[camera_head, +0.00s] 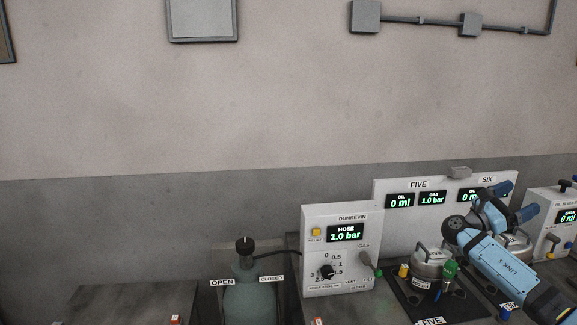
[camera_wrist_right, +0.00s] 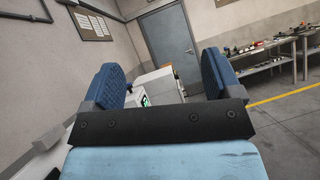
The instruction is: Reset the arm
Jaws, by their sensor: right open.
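My right arm (camera_head: 500,265) comes in from the lower right in the head view and reaches up in front of the display panel. Its gripper (camera_head: 516,201) points up and to the right, near the SIX label, and partly covers a display there. In the right wrist view the two dark blue padded fingers of the right gripper (camera_wrist_right: 163,72) stand wide apart. Nothing is between them at close range. My left gripper is in neither view.
A white HOSE box (camera_head: 341,215) stands beside the display panel (camera_head: 385,222). A grey-green cylinder (camera_head: 250,302) stands left of it. A silver compressor (camera_head: 432,268) sits close to my right arm. The wrist view shows a door (camera_wrist_right: 168,48) and workbench (camera_wrist_right: 275,48).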

